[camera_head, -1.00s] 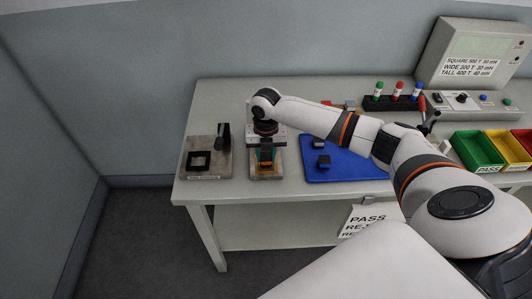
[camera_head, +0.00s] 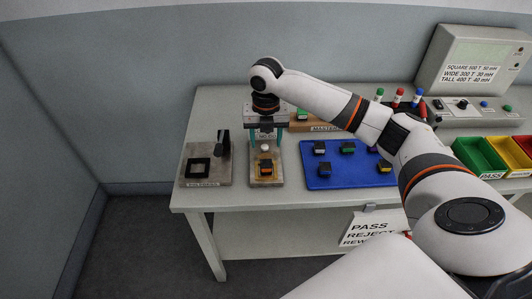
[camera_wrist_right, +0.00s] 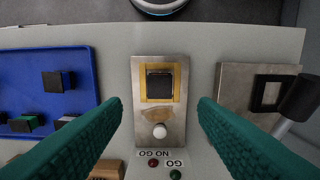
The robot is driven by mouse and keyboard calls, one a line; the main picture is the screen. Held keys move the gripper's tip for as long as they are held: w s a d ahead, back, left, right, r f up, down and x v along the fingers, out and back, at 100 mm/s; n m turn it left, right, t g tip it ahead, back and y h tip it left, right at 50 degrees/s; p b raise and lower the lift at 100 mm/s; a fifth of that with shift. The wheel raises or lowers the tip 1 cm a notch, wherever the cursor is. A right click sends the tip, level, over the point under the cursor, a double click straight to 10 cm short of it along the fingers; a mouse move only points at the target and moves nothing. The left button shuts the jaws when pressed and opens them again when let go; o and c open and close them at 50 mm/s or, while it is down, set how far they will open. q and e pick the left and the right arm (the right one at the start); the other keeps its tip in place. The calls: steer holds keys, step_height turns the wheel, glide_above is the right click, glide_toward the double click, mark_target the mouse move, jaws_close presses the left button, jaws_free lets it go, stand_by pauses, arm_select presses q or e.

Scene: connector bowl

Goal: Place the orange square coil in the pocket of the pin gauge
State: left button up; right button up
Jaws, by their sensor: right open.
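The orange square coil (camera_head: 265,168), with a black top, sits upright on the pin gauge (camera_head: 267,182), a metal plate. In the right wrist view the coil's black top (camera_wrist_right: 160,85) lies square within a brass-coloured surround on the pin gauge (camera_wrist_right: 144,122). It appears to be in the pocket; how deep it sits cannot be told. My right gripper (camera_head: 266,141) is open and empty above the coil, its teal fingers apart. In the right wrist view the open fingers (camera_wrist_right: 160,104) frame the plate without touching the coil. My left gripper is out of view.
A blue tray (camera_head: 320,183) with several coils lies to the right. A second gauge plate (camera_head: 216,179) with a black square and upright post stands at left. Behind the tray is a wooden master block (camera_head: 325,127). Coloured bins (camera_head: 478,158) stand far right.

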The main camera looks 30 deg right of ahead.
steer(key=shift+r, duration=1.45)
steer(key=shift+f, duration=0.1)
